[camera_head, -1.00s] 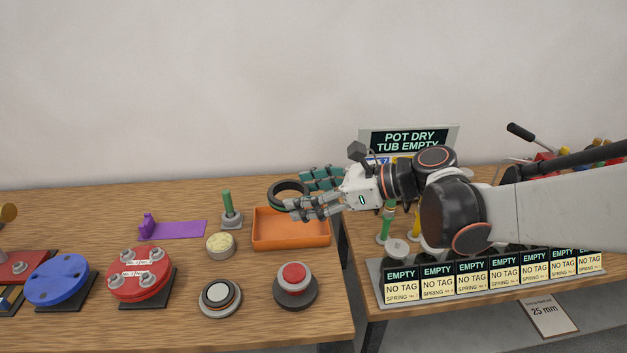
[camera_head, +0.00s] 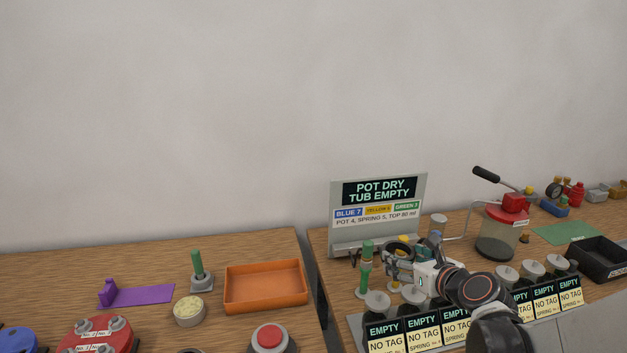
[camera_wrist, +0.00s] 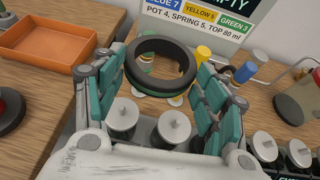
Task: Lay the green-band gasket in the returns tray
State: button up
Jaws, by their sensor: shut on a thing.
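My gripper (camera_head: 400,258) is over the right bench, in front of the sign. In the wrist view my gripper (camera_wrist: 163,85) has its teal-padded fingers shut on a dark ring-shaped gasket (camera_wrist: 160,83), with a little green showing along its lower edge. The ring is held raised above the bench and tilted; in the head view the fingers mostly hide it. An empty orange tray (camera_head: 265,304) sits on the left bench, and also shows in the wrist view (camera_wrist: 52,64). A black tray (camera_head: 600,266) stands at the far right; its label is too small to read.
Green and yellow posts (camera_head: 366,265) stand close to my gripper. A row of lidded pots with "EMPTY" displays (camera_head: 423,337) runs in front. A red-lidded jar (camera_head: 497,240) with a handle stands to the right, before a green mat (camera_head: 566,232). A gap separates the benches.

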jog(key=shift+d, duration=0.2)
jog(key=shift+a, duration=0.45)
jog(key=a+n+g+y, duration=0.2)
jog(key=a+n+y, duration=0.15)
jog(key=a, duration=0.55)
notch_tip(320, 180, up, 6)
jog(key=n+g+y, duration=0.6)
jog(key=n+g, duration=0.3)
send_over(270, 335)
jog(key=d, duration=0.4)
jog(key=shift+s+a, duration=0.2)
jog(key=shift+s, duration=0.05)
jog(key=shift+f, duration=0.1)
notch_tip(270, 335, down, 20)
jog(key=b, duration=0.8)
jog(key=shift+r, duration=0.25)
